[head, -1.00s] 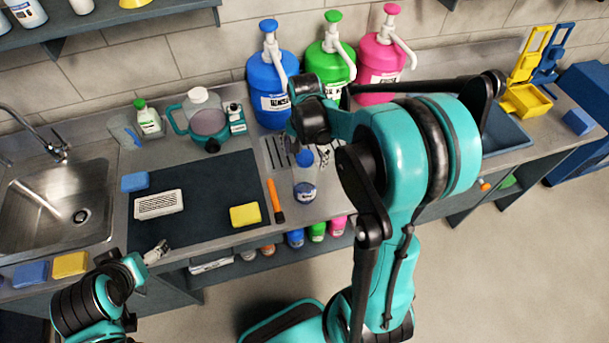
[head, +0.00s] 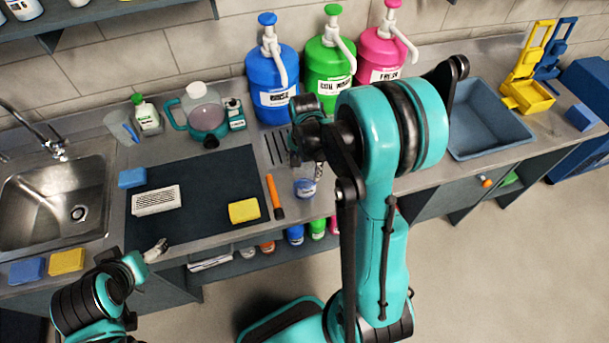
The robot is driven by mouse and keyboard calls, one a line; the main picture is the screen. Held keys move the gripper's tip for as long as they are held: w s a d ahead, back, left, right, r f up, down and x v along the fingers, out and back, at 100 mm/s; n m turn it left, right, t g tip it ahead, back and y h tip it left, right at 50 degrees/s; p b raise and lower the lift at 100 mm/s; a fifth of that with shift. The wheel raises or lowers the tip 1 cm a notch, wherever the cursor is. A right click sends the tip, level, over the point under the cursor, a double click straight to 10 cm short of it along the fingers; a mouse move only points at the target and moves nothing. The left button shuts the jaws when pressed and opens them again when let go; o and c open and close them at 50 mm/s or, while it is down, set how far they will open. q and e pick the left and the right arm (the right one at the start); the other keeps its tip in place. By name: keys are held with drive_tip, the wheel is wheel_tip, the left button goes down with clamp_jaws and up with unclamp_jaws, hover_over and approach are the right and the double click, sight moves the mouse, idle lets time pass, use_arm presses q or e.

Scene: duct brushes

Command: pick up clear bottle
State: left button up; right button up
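A clear bottle with a blue label (head: 306,188) stands on the counter, right of the orange-handled tool. Its upper part is hidden behind my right gripper (head: 307,160), which comes down over it from above. The dark fingers are at the bottle's top; whether they touch it or are closed on it I cannot tell. My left gripper (head: 155,251) is low at the left, in front of the counter edge and away from the bottle. Its finger opening is too small to judge.
Blue (head: 272,88), green (head: 328,75) and pink (head: 380,60) pump jugs stand behind my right gripper. A dark mat (head: 200,185) holds a yellow sponge (head: 244,210) and a white brush block (head: 156,200). An orange-handled tool (head: 275,197) lies close left of the bottle.

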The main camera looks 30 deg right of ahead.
drive_tip(key=c, duration=0.3)
drive_tip(key=shift+r, duration=0.1)
